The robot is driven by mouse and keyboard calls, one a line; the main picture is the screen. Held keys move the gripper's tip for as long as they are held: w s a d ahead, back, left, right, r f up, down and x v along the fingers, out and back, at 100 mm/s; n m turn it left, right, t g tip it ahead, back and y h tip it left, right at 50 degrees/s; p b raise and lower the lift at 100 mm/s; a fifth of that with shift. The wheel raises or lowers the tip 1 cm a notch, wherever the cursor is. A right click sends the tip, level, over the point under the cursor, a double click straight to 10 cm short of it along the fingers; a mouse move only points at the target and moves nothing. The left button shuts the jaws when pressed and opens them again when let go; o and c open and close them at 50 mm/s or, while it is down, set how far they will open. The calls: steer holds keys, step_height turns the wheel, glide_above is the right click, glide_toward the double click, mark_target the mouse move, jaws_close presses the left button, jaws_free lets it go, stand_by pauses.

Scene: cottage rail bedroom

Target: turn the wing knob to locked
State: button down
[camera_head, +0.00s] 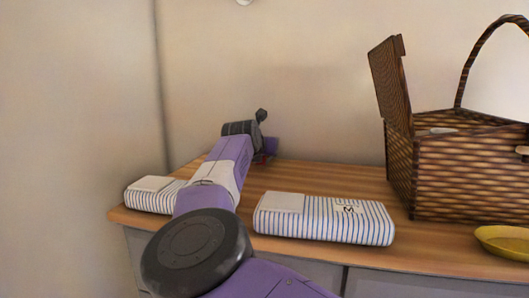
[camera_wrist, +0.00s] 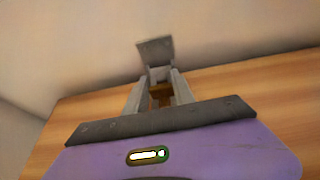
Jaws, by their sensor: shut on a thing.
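In the wrist view, my gripper (camera_wrist: 159,76) has its two grey fingers shut on a small grey piece at their tips. A flat grey plate (camera_wrist: 155,48), which seems to be part of the wing knob, stands just beyond the fingertips. A small brown part shows between the fingers, lower down. The knob's base and any locked mark cannot be made out. In the head view, my gripper (camera_head: 268,152) is at the far left part of the wooden top, by the wall. My arm hides most of the fingers and the knob there.
The wooden top (camera_head: 310,178) holds a striped folded bundle marked M (camera_head: 325,220) right of my arm and another striped bundle (camera_head: 150,197) to the left. An open wicker basket (camera_head: 465,180) and a yellow dish (camera_head: 505,242) stand at the right. Walls close the back and left.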

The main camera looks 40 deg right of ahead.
steer(key=c, duration=1.1)
jaws_free()
steer(key=shift+o, duration=0.2)
steer(key=shift+a, duration=0.1)
steer(key=b+v, duration=0.2)
steer(key=v, duration=0.5)
steer(key=shift+s+a+r, duration=0.2)
